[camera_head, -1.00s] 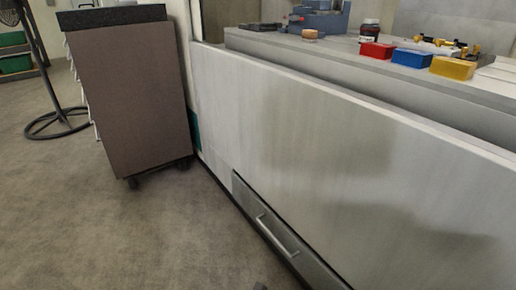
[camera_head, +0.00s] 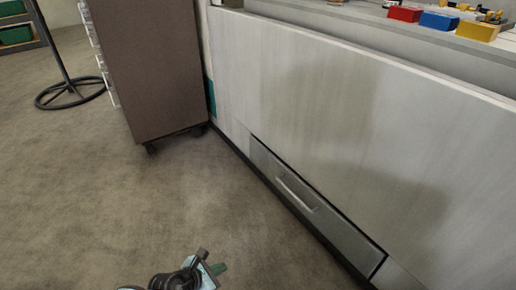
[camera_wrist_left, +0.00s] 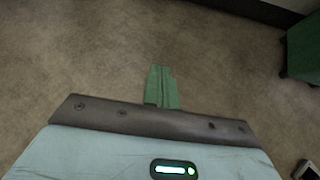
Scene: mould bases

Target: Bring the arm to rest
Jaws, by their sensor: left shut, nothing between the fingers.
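My left gripper (camera_head: 217,268) shows at the bottom of the head view, low over the bare carpet and in front of the counter. Its green fingers (camera_wrist_left: 162,88) are closed together in the left wrist view, with nothing between them and only carpet beyond. Part of my left wrist shows beside it at the bottom edge of the head view. My right gripper is in neither view.
A long pale counter (camera_head: 340,110) with a low drawer (camera_head: 310,205) runs along the right. Red (camera_head: 405,13), blue (camera_head: 440,21) and yellow (camera_head: 477,30) bins stand on top. A brown wheeled cabinet (camera_head: 150,70) stands at the back. Open carpet lies left.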

